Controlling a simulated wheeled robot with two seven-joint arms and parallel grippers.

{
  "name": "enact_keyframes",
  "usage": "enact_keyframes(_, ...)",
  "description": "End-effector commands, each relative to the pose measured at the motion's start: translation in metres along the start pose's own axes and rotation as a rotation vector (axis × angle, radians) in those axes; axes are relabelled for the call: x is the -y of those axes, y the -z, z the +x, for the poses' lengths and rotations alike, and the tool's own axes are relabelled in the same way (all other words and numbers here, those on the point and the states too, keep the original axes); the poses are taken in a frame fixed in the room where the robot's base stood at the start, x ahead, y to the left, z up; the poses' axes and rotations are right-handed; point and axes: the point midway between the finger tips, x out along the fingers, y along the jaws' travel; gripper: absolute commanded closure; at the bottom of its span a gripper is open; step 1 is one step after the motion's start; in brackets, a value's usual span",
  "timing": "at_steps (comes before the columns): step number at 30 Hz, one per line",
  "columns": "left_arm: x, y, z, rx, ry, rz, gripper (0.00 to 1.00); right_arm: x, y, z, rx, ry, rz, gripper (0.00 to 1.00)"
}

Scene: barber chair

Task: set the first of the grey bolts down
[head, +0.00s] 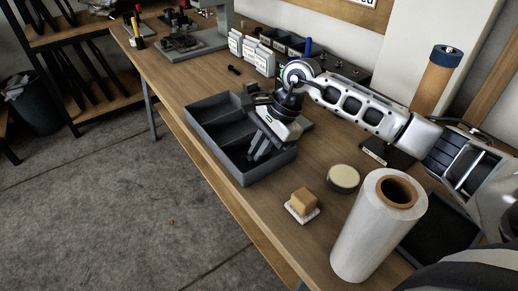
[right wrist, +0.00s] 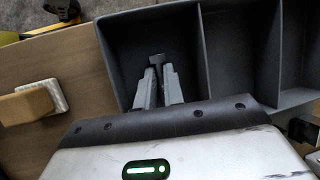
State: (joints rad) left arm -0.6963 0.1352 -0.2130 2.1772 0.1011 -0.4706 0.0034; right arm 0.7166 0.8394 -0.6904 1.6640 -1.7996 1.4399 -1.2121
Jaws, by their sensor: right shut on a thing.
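My right gripper (head: 256,156) reaches down into the near compartment of a dark grey divided tray (head: 243,178) on the wooden bench. In the right wrist view its fingers (right wrist: 156,80) are shut on a grey bolt (right wrist: 156,60). The bolt's head shows at the fingertips, and the rest is hidden between them. I cannot tell whether the bolt touches the compartment floor. The tray also shows in the right wrist view (right wrist: 125,60), and no other bolt shows in the parts of it I can see. My left gripper is not in view.
A small dark bolt-like piece (head: 234,70) lies on the bench beyond the tray. A tan block (head: 303,199) on a white pad, a round cream-topped tin (head: 343,178) and a large film roll (head: 377,228) stand nearer. White-labelled bins (head: 252,52) line the back.

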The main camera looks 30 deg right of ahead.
Motion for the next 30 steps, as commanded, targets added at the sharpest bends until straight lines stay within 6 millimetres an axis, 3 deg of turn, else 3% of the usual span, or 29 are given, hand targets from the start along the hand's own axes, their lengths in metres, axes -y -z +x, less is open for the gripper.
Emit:
enact_keyframes(4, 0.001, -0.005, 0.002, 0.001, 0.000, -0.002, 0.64, -0.001, 0.002, 0.004, 0.000, 0.000, 0.000, 1.00)
enact_keyframes(5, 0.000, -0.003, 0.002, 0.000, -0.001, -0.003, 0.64, -0.001, 0.001, 0.003, -0.001, 0.000, 0.000, 0.85)
enact_keyframes(6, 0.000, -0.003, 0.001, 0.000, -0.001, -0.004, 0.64, -0.001, 0.001, 0.002, -0.001, 0.000, 0.000, 0.81)
enact_keyframes(18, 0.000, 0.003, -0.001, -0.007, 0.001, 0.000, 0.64, 0.000, 0.000, -0.004, -0.002, -0.002, 0.000, 0.81)
enact_keyframes(30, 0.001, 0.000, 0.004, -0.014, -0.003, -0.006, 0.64, 0.001, 0.000, -0.084, -0.002, 0.003, 0.000, 0.81)
